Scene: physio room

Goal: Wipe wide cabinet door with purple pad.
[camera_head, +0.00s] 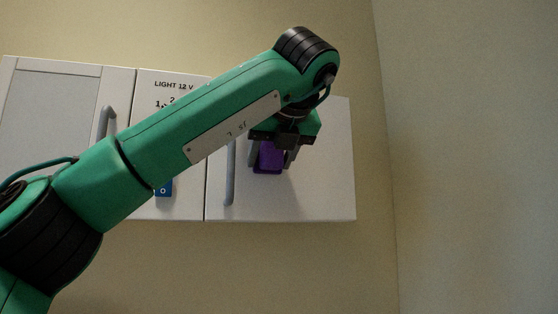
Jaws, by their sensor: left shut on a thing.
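The purple pad (268,158) is in my left gripper (271,160), whose fingers are shut on it from both sides. Pad and gripper are in front of the plain white door (320,180) at the right of the wall cabinet, right of its grey vertical handle (230,175). I cannot tell whether the pad touches the door. My left arm hides the upper left of this door. Another white door (50,90), with a grey inset panel and a handle (106,122), is at the far left. I cannot tell which door is the wide one. My right gripper is not in view.
Between the doors is a narrow panel lettered "LIGHT 12 V" (173,85), partly hidden by my arm, with a blue switch (164,187) low on it. The beige wall (300,265) below the cabinet is clear. A side wall (470,150) stands at the right.

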